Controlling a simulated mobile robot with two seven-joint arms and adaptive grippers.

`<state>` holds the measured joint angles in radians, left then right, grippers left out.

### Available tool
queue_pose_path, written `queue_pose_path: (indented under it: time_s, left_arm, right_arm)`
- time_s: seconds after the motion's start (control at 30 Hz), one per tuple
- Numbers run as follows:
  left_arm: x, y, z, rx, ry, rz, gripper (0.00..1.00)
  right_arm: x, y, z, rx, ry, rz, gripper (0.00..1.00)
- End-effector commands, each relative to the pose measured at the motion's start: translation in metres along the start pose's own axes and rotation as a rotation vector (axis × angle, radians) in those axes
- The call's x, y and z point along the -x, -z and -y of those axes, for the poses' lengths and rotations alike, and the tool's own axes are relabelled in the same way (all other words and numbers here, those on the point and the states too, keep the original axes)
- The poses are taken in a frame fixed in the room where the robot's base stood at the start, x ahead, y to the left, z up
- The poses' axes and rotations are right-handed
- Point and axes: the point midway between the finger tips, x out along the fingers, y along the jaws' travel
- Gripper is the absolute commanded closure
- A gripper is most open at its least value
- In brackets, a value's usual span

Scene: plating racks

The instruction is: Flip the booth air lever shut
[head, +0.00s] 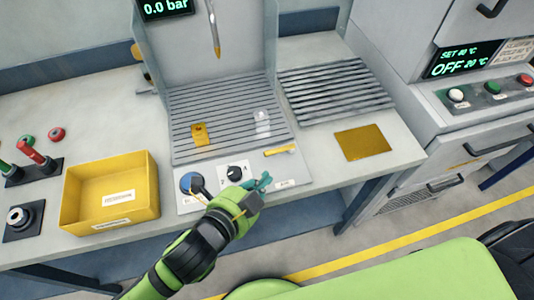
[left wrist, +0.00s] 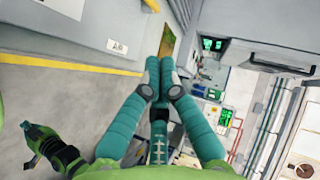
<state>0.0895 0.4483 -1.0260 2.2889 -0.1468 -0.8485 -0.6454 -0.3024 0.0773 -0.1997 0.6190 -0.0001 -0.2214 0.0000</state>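The booth (head: 231,125) has a slatted floor, a hanging nozzle (head: 214,35) and a display (head: 165,7) reading 0.0 bar. A yellow lever (head: 281,150), which looks like the air lever, lies nearly level across the right of its front panel. My left gripper (head: 264,183) is just in front of and below this lever, apart from it as far as I can see. Its teal fingers lie together and empty in the left wrist view (left wrist: 160,62). A yellow end (left wrist: 151,5), probably the lever, shows at that view's top. Part of my right arm (left wrist: 50,148) shows there, its gripper unclear.
A blue knob (head: 190,182) and a black dial (head: 235,173) sit on the panel near my left wrist. A yellow bin (head: 110,190) stands left, beside red and green levers (head: 30,150). A ribbed rack (head: 335,92) and a gold plate (head: 363,143) lie right.

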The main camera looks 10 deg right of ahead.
Motion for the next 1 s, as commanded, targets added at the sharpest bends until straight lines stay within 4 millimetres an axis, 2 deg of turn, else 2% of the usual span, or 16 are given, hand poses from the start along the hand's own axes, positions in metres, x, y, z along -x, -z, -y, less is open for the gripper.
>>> queue_pose_path:
  time_s: [0.13,0.4,0.5,0.67,1.0]
  left_arm:
    - [-0.03,0.001,0.003,0.001,0.003,-0.001,1.0]
    - [-0.081,0.002,0.003,0.0,0.004,-0.001,1.0]
    - [-0.091,-0.012,0.003,-0.003,0.002,0.003,1.0]
    - [-0.103,-0.023,0.002,-0.001,0.002,0.0,1.0]
    - [-0.107,-0.028,0.002,0.0,0.004,-0.002,1.0]
  right_arm:
    - [0.007,-0.009,0.002,0.0,0.002,0.016,1.0]
    - [0.014,0.001,0.0,0.0,0.0,0.001,1.0]
    - [0.018,0.006,-0.001,0.0,-0.001,-0.008,1.0]
    - [0.021,0.008,-0.001,0.001,-0.001,-0.011,1.0]
    - [0.021,0.007,-0.002,0.001,-0.002,-0.009,1.0]
